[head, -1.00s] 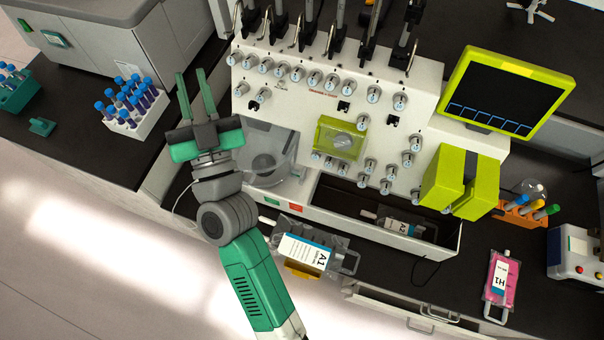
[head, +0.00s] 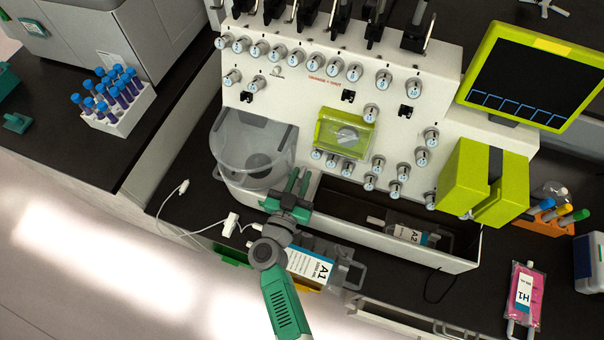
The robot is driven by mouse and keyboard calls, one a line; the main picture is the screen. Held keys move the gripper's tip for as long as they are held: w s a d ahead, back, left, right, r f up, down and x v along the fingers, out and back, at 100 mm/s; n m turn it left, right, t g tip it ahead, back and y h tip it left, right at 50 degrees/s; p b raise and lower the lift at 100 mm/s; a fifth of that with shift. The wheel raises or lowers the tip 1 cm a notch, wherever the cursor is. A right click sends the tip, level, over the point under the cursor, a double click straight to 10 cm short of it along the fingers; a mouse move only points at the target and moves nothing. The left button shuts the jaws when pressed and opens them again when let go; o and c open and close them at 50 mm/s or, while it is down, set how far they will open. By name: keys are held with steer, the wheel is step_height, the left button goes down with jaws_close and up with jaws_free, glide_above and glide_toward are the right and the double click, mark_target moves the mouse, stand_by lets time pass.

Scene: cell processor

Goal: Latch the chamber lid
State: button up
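The clear, rounded chamber (head: 232,150) stands at the left front of the white cell processor (head: 290,95). A dark round part shows inside it. I cannot make out a separate lid edge or latch on it. My gripper (head: 298,174) is beside the chamber's lower right side, in front of the machine. I cannot tell whether a finger touches the chamber. A yellow-green clear-fronted cover (head: 343,135) is on the panel to the right.
Bag A1 (head: 310,265) lies below my gripper, partly hidden by my arm. Bag A2 (head: 409,233) is in the open drawer (head: 420,257). A white cable (head: 203,233) lies to the left. A tube rack (head: 120,122) stands on the left bench.

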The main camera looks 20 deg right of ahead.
steer(key=shift+x, duration=0.9)
jaws_close()
steer(key=shift+w+r, duration=0.1)
steer(key=shift+a+m+g+h+p, duration=0.1)
steer(key=shift+m+g+h+p, duration=0.4)
steer(key=shift+m+g+h, duration=0.25)
